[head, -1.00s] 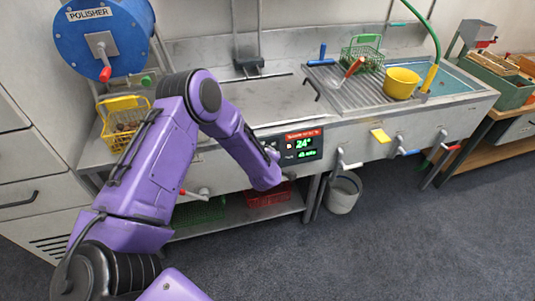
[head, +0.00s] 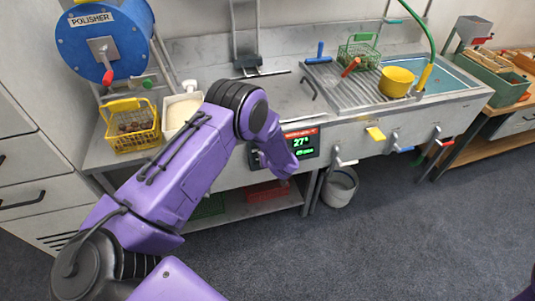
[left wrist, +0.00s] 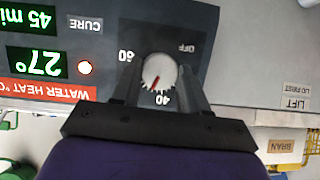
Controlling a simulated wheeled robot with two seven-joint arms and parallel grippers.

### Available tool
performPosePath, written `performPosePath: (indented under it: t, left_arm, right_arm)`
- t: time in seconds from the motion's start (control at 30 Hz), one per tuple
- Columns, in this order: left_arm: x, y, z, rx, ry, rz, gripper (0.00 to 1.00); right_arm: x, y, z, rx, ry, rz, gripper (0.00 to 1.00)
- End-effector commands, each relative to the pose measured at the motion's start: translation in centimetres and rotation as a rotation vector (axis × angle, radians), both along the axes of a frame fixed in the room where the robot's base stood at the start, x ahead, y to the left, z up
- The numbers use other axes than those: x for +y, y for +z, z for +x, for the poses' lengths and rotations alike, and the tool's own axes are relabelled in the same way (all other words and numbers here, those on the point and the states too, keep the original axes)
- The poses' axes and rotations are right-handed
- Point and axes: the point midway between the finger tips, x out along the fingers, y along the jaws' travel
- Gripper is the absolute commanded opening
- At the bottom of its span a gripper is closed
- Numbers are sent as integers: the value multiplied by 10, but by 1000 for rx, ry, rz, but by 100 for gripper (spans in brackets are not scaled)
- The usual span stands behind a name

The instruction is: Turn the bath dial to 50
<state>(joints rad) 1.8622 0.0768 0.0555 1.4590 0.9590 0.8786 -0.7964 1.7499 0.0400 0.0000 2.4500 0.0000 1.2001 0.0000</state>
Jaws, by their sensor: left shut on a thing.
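The white round bath dial (left wrist: 160,72) with a red pointer line is upside down in the left wrist view, on a dark plate marked OFF, 60 and 40. Its red line points to the lower left, between the 40 and 60 marks. My left gripper (left wrist: 160,88) is shut on the dial, one finger on each side. The control panel display (left wrist: 38,62) reads 27° beside the WATER HEAT label; it also shows in the head view (head: 301,141). In the head view my purple left arm hides most of the dial area. My right gripper is not in view.
A yellow basket of chestnuts (head: 132,134) and a white container (head: 182,107) stand left on the counter. A yellow bowl (head: 396,81) and green basket (head: 358,52) are by the sink. A bucket (head: 340,187) stands on the floor below. Coloured tap handles line the front.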

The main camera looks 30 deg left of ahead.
Motion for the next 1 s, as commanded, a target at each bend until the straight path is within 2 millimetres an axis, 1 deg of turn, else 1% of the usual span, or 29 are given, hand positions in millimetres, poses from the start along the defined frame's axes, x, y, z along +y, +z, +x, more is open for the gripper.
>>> performPosePath:
  t: [0.03, 0.2, 0.5, 0.7, 1.0]
  left_arm:
    - [-2, -3, -1, 34, -14, 22, 13]
    - [-2, -5, -1, 137, -56, 110, 13]
    - [-3, -5, -1, 266, -110, 219, 13]
    - [-3, -5, -1, 310, -128, 256, 13]
    - [-3, -5, -1, 327, -135, 271, 13]
  right_arm:
    - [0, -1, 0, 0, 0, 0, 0]
    - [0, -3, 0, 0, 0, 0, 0]
    - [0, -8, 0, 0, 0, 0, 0]
    - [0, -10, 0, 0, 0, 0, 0]
    - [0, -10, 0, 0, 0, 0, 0]
